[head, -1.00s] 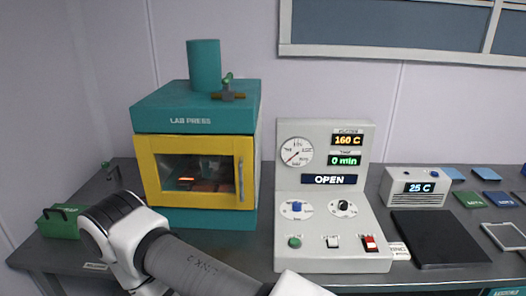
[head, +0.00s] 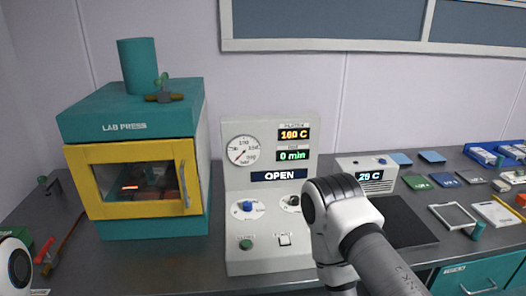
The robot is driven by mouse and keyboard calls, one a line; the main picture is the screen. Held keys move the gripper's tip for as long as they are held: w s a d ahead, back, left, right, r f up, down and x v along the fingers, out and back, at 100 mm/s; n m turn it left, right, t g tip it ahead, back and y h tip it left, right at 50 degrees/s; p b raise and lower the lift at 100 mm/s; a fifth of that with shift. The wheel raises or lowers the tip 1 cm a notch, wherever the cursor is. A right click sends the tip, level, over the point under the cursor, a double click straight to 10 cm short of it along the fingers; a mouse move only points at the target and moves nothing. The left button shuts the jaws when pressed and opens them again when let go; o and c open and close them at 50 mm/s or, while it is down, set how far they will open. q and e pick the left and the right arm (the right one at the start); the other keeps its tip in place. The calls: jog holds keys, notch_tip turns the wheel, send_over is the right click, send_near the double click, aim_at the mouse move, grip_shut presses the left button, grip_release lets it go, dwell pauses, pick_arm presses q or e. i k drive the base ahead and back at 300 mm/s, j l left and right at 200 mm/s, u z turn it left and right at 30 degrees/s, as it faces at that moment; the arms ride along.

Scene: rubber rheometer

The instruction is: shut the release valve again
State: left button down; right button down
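A small brass valve (head: 161,97) with a green handle sits on top of the teal lab press (head: 125,105), beside its cylinder. The handle stands roughly upright; I cannot tell from it whether the valve is open or shut. The press's yellow door (head: 88,195) is closed. Neither of my grippers shows. One of my arms crosses the lower right, and a white part of mine shows at the lower left edge.
A red handle (head: 45,249) lies at the bench's left end.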

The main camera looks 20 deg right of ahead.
aim_at(46, 252)
jog(key=u, duration=0.9)
jog(key=i+u, duration=0.2)
